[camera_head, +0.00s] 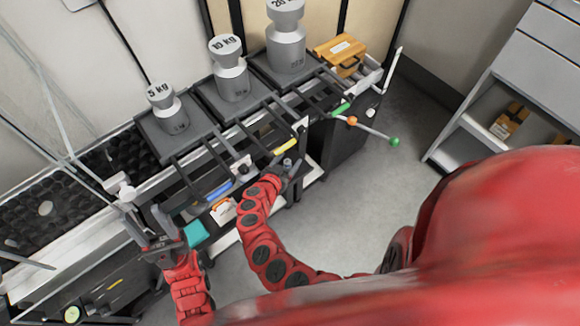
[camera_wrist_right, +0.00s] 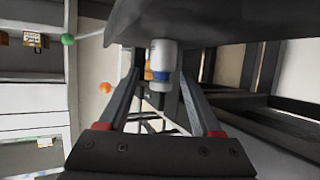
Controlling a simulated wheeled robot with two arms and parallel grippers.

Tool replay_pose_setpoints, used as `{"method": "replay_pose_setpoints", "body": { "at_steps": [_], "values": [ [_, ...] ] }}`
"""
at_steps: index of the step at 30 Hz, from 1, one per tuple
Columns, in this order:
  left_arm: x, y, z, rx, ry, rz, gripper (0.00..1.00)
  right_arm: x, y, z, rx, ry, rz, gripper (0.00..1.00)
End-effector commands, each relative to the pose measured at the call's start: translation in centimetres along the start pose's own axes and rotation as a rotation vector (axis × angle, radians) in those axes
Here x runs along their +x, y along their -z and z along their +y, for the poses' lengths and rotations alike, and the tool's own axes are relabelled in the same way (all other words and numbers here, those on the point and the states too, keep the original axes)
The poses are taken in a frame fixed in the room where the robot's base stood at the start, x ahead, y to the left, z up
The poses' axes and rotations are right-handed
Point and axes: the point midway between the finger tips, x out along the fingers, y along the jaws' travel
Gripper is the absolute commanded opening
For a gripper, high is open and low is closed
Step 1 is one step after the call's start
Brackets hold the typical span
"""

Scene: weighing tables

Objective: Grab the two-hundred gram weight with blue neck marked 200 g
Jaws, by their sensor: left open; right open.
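In the right wrist view a small pale metal weight with a blue neck (camera_wrist_right: 161,62) stands out between the two fingers of my right gripper (camera_wrist_right: 160,78). The fingers are open, one on each side, and I cannot tell if either touches it. Its marking is not readable. In the head view my right gripper (camera_head: 291,166) is by the front of the weighing tables, and the small weight there is mostly hidden. My left gripper (camera_head: 143,213) is open and empty at the left, over the front edge of the tables.
Large weights marked 5 kg (camera_head: 168,110), 10 kg (camera_head: 230,72) and 20 kg (camera_head: 286,40) stand on dark platforms. An orange case (camera_head: 340,50) is at the back right. A rod with a green ball (camera_head: 394,141) juts out right. Grey floor (camera_head: 390,170) is clear.

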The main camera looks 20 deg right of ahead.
Motion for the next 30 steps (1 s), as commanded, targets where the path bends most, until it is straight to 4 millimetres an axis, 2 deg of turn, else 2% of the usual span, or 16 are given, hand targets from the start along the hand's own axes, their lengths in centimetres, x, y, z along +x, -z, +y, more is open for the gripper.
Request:
{"method": "replay_pose_setpoints", "body": {
  "at_steps": [2, 3, 12, 14, 30],
  "values": [
    [0.12, 0.03, -0.01, 0.0, 0.0, 0.0, 0.5, -0.09, 0.08, -0.03, 0.0, 0.001, 0.0, 0.66],
    [0.13, 0.04, -0.01, 0.0, 0.0, 0.0, 0.5, -0.09, 0.08, -0.03, 0.0, 0.001, 0.0, 0.62],
    [0.13, 0.03, -0.01, 0.0, 0.0, 0.0, 0.5, -0.1, 0.07, -0.04, 0.0, 0.001, 0.0, 0.08],
    [0.12, 0.03, -0.01, 0.0, 0.0, 0.0, 0.5, -0.1, 0.06, -0.05, 0.0, 0.002, 0.0, 0.0],
    [0.54, 0.1, -0.03, 0.0, 0.0, 0.0, 0.5, -0.34, 0.36, -0.02, 0.0, 0.002, 0.0, 0.0]
  ]
}}
